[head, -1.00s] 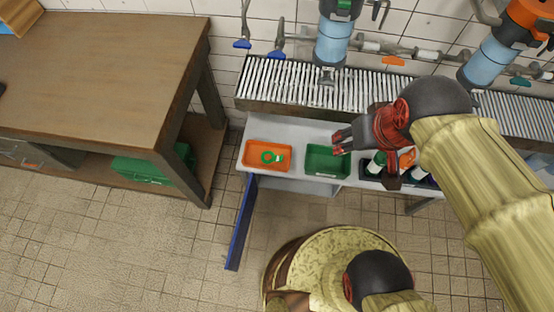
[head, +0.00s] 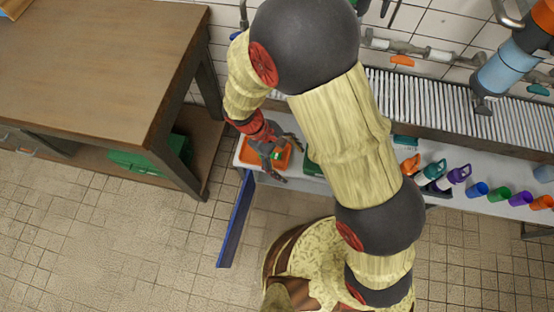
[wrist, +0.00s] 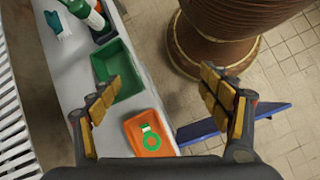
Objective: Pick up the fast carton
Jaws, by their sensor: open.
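I cannot make out a carton marked "fast" in either view. My gripper (head: 289,160) is open and empty, over the left end of the white bench, near the orange tray (head: 249,155). In the wrist view the two fingers of my gripper (wrist: 162,82) are spread wide. The orange tray (wrist: 131,128) lies low between them and holds a green ring-shaped item with a white part (wrist: 149,137). The green tray (wrist: 104,68) beside it looks empty and is partly behind the left finger. In the head view my arm hides most of the green tray (head: 311,166).
Bottles (head: 433,172) and several coloured cups (head: 499,194) stand along the white bench to the right. A roller conveyor (head: 430,105) runs behind it. A wooden table (head: 90,65) stands at left, with a green box (head: 150,155) on its lower shelf. A blue panel (head: 236,225) stands at the bench's left end.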

